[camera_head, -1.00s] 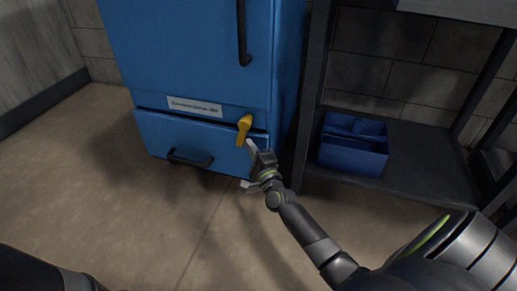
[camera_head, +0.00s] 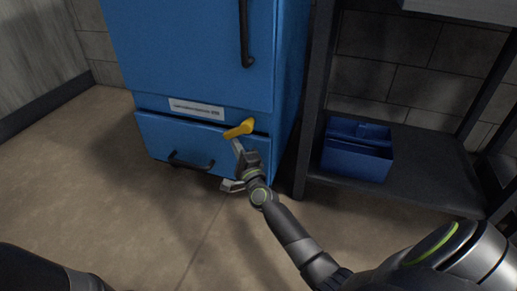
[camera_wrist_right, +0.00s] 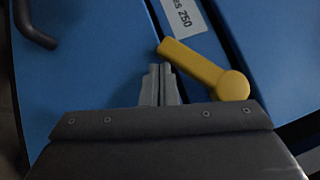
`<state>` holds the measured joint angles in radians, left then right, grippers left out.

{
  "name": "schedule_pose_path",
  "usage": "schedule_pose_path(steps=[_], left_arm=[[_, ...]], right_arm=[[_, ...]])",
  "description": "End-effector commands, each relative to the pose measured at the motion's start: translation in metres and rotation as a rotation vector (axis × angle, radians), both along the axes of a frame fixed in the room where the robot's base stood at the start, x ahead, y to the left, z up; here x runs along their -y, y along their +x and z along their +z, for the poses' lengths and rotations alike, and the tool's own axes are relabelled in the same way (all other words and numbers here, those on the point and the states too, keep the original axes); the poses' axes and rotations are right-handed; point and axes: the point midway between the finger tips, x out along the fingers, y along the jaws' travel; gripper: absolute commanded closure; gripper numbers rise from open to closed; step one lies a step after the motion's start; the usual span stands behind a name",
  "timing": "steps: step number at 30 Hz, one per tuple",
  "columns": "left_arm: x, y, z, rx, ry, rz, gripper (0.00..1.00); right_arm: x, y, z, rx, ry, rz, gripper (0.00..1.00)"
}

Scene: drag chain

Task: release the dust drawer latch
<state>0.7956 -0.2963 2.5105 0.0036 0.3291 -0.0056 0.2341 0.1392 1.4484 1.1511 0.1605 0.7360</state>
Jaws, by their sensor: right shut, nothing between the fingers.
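The yellow latch (camera_head: 239,129) sits at the upper right of the blue dust drawer (camera_head: 215,150). Its lever points left and slightly down; in the right wrist view the latch (camera_wrist_right: 205,68) lies beside my fingertips. My right gripper (camera_head: 236,145) is shut and empty, just below the lever. In the right wrist view the gripper's fingers (camera_wrist_right: 161,72) are together, with the lever's free end to their right; I cannot tell whether they touch. The drawer front looks closed, with a black handle (camera_head: 190,161). My left gripper is out of view.
A blue cabinet door (camera_head: 195,50) with a black vertical handle is above the drawer, with a white label (camera_head: 196,108) between. To the right, a dark shelf (camera_head: 425,165) holds a blue bin (camera_head: 357,160). The floor in front is clear.

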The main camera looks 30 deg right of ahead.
Motion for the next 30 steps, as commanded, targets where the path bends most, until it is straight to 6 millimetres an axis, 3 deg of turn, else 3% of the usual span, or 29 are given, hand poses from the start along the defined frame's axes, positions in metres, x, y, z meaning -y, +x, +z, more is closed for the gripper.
schedule_pose_path(steps=[9, 30], left_arm=[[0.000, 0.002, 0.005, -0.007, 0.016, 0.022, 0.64], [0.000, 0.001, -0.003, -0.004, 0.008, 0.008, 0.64]], right_arm=[[-0.012, 0.014, 0.011, 0.001, 0.000, 0.000, 1.00], [-0.020, 0.023, 0.021, 0.014, 0.010, 0.000, 1.00]])
